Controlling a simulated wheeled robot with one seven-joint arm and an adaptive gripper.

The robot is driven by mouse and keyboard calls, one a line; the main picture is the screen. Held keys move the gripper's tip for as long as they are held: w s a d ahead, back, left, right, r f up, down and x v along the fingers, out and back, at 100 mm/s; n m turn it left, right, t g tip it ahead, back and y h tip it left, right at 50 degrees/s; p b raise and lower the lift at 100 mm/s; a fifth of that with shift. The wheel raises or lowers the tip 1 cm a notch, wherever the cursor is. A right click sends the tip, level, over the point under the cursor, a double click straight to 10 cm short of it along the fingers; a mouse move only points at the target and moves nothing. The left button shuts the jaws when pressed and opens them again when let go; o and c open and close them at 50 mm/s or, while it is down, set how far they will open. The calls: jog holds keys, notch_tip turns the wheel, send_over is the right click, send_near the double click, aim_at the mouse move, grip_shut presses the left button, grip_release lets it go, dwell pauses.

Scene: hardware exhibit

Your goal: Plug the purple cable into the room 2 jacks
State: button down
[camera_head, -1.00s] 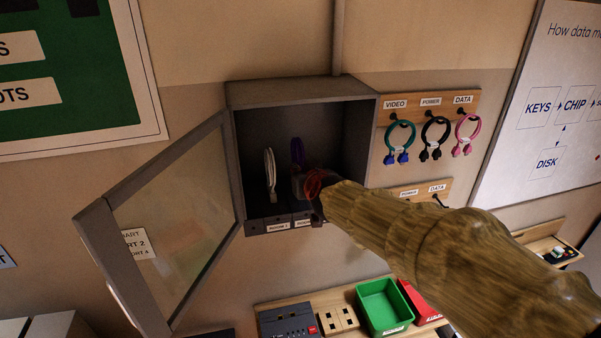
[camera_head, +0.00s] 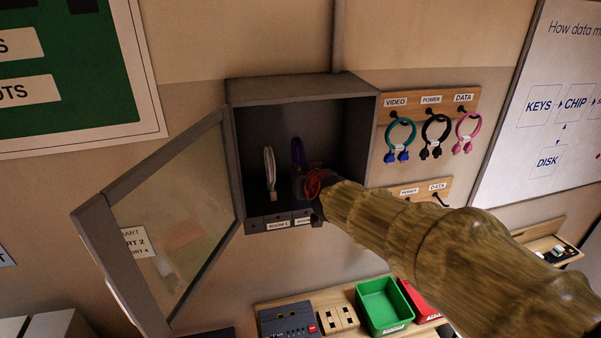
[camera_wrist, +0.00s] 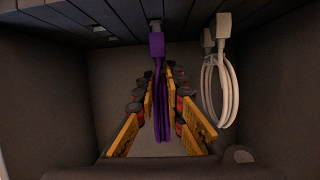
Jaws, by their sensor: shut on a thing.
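The purple cable (camera_head: 298,151) is inside the open wall cabinet (camera_head: 306,91), just right of a white cable (camera_head: 269,167). In the wrist view the purple cable (camera_wrist: 160,100) runs between the yellow fingers of my gripper (camera_wrist: 159,88), which is shut on it. Its purple plug (camera_wrist: 157,45) points at the dark row of jacks (camera_wrist: 115,17), close to a grey socket. I cannot tell whether it is seated. In the head view, labels reading ROOM 1 (camera_head: 278,225) and ROOM, number hidden (camera_head: 302,221), sit on the cabinet's lower front. My arm hides the right part.
The cabinet's glass door (camera_head: 170,215) stands open to the left. The white cable (camera_wrist: 220,85) hangs close beside my fingers, and the cabinet walls are near on both sides. Looped cables hang on a rack (camera_head: 431,101) to the right. A green bin (camera_head: 383,304) stands below.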

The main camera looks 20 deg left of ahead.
jog(key=shift+f+b, duration=0.5)
jog(key=shift+f, duration=0.1)
dwell(1.0)
jog(key=c, duration=1.8)
grip_release()
jog(key=shift+o, duration=1.3)
jog(key=o, duration=0.4)
jog(key=p+v, duration=0.2)
jog(key=v, duration=0.5)
jog(key=shift+s+d, duration=0.15)
jog(key=shift+s, duration=0.15)
